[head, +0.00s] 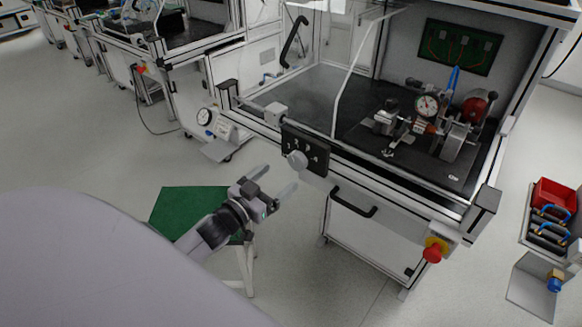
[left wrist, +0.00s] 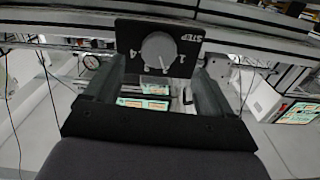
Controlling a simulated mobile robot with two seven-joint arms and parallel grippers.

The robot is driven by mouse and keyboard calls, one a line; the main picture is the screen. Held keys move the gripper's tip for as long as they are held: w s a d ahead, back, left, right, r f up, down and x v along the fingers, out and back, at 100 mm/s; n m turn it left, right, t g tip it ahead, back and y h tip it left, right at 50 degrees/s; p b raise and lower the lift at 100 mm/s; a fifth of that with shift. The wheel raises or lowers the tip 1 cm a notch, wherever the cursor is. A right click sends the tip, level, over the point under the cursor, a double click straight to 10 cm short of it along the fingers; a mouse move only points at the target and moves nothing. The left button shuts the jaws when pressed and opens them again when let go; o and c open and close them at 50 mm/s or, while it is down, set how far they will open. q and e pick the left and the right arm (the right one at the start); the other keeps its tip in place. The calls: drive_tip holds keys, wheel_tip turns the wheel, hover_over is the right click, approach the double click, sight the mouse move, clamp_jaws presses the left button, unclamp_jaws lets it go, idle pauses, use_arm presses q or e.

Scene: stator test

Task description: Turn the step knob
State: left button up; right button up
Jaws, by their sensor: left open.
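The step knob (head: 297,159) is a round grey knob on a black panel (head: 318,157) at the front of the test bench. In the left wrist view the knob (left wrist: 159,51) sits upper centre, on the panel marked STEP (left wrist: 190,37), with the digits 1 and 4 legible. My left gripper (head: 277,181) is open and empty, below and left of the knob in the head view. In the left wrist view its two fingers (left wrist: 153,84) are spread on either side below the knob, which appears apart from them. My right gripper is not in view.
A black handle (head: 353,203) and a red emergency button (head: 432,254) are on the bench front. A green-topped stand (head: 180,207) is behind my left arm. A test rig (head: 430,120) stands inside the bench. Floor between the stand and bench is open.

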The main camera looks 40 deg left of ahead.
sight(294, 165)
use_arm(q)
drive_tip(key=shift+w+d, duration=0.15)
drive_tip(key=shift+w, duration=1.4)
drive_tip(key=shift+w+d, duration=0.15)
drive_tip(key=shift+w, duration=1.4)
drive_tip(key=shift+c, duration=0.3)
drive_tip(key=c, duration=1)
